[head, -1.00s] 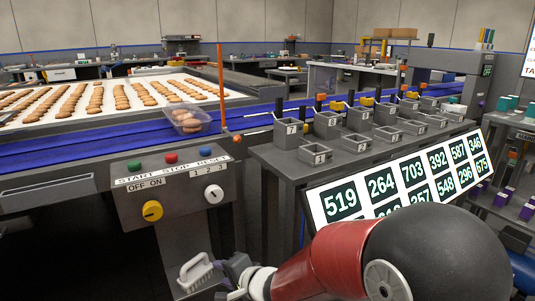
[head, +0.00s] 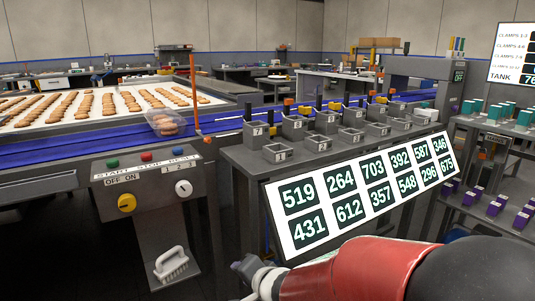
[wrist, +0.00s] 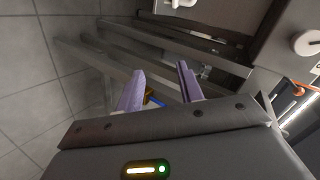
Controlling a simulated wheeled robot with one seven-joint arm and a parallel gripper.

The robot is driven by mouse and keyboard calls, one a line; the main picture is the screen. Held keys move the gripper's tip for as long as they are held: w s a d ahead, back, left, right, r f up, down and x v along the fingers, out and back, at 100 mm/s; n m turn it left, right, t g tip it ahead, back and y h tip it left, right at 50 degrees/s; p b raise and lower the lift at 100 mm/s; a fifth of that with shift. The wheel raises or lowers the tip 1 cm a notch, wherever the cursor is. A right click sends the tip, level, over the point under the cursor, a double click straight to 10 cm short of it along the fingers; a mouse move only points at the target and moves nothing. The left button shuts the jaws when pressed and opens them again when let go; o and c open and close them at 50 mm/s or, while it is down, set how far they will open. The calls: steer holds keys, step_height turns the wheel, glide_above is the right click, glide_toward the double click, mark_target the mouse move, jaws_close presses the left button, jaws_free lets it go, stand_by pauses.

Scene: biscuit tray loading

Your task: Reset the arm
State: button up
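My gripper (wrist: 160,90) shows in the wrist view with its two pale purple fingers apart and nothing between them. It points down towards the grey floor and dark metal frame bars. In the head view my red and black arm fills the lower right, and the gripper's end is not clearly visible there. A control box (head: 150,188) with buttons and a yellow knob (head: 127,203) stands left of the arm. A white handle (head: 171,263) sits on the panel below it.
A number display (head: 330,230) and a bench with several small grey bins (head: 280,153) stand close beyond my arm. A blue conveyor (head: 60,155) carries a clear tray of biscuits (head: 166,124). Shelves with purple blocks (head: 495,206) stand at the right.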

steer(key=s+d+r+n+h, duration=0.1)
steer(key=s+d+r+h, duration=0.25)
steer(key=d, duration=0.45)
steer(key=s+d+r+n+h, duration=0.25)
steer(key=s+d+r, duration=0.2)
steer(key=d, duration=0.45)
steer(key=s+d+n+g, duration=0.3)
steer(key=s+g, duration=0.1)
steer(key=s, duration=1)
steer(key=shift+d+f+h, duration=0.15)
steer(key=shift+d+h, duration=0.15)
steer(key=shift+d, duration=0.1)
steer(key=shift+s, duration=0.1)
